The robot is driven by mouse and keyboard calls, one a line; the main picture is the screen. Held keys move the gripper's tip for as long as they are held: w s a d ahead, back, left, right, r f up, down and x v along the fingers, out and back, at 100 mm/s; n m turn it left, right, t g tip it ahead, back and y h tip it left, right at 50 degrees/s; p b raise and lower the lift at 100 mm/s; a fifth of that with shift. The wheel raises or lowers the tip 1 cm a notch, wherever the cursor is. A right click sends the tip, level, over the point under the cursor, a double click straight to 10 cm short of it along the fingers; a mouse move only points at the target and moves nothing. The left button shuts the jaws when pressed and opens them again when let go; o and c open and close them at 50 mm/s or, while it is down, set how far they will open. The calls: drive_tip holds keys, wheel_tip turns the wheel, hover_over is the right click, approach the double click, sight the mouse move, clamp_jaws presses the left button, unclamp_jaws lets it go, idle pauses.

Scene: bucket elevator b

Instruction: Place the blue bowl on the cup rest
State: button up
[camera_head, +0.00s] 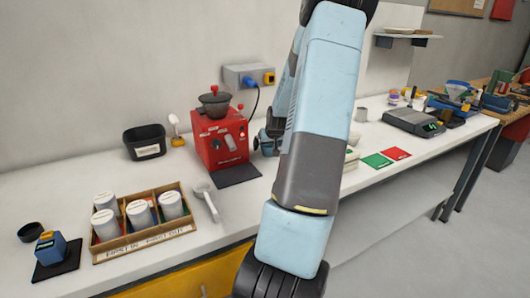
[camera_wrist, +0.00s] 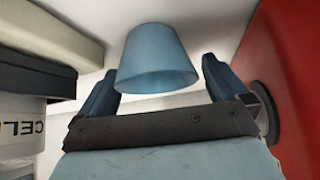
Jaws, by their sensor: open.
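The blue bowl (camera_wrist: 157,60) shows in the wrist view as a pale blue tapered shape, its wide end towards me. My gripper (camera_wrist: 159,75) is open, with one dark blue finger on each side of it. A visible gap lies beside the right finger; I cannot tell whether the left finger touches. In the head view my gripper (camera_head: 267,141) is partly hidden behind my arm, just right of the red machine (camera_head: 219,138), and I cannot make out the bowl there. I cannot surely identify the cup rest; a dark mat (camera_head: 238,176) lies before the machine.
The red machine's side (camera_wrist: 282,80) stands close on the right in the wrist view; labelled boxes (camera_wrist: 22,120) stand left. On the bench are a wooden crate of white jars (camera_head: 190,226), a black bin (camera_head: 145,142) and a white scoop (camera_head: 206,200).

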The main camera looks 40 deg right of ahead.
drive_tip(key=c, duration=1)
